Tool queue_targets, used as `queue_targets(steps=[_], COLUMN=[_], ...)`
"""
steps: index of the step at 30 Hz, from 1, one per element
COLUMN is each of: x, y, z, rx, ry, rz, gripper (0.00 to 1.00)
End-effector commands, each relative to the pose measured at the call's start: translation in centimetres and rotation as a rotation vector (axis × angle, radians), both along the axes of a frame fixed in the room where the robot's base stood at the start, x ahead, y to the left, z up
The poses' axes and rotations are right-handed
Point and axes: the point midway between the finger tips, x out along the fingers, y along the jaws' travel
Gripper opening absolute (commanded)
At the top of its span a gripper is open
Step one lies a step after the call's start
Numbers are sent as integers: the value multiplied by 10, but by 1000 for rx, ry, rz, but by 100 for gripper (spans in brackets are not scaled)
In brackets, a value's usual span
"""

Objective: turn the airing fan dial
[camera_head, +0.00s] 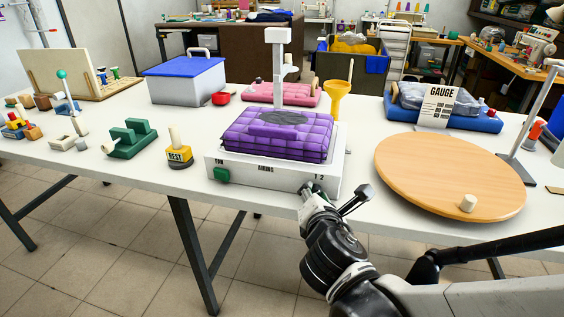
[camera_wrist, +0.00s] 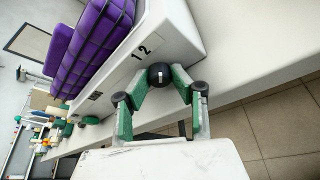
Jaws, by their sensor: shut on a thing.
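The airing fan is a white box (camera_head: 235,176) at the table's front edge, with "AIRING" and "1 2" printed on its front. A black round dial with a white mark (camera_wrist: 160,75) sits below "1 2" in the wrist view. My gripper (camera_wrist: 160,84) has its green-padded fingers closed on either side of this dial. In the head view my gripper (camera_head: 308,190) reaches the box's lower right front and mostly hides the dial. A green knob (camera_head: 221,174) is on the box's left front. A purple quilted bundle (camera_head: 280,135) lies on top of the box.
A round wooden board (camera_head: 440,170) with a peg lies to the right. A yellow block (camera_head: 179,157) and a green stand (camera_head: 131,138) stand to the left. A yellow funnel (camera_head: 337,95) and a white post (camera_head: 279,60) rise behind the front of the box.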

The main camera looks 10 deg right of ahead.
Motion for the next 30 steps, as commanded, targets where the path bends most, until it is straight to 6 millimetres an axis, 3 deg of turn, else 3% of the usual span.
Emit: queue_targets(steps=[23, 24, 27, 30], x=[0, 0, 0, 0], y=[0, 0, 0, 0], z=[0, 0, -1, -1], rx=[88, 88, 87, 87], ry=[-47, -47, -47, -46], rz=[0, 0, 0, -1], gripper=[0, 28, 41, 41])
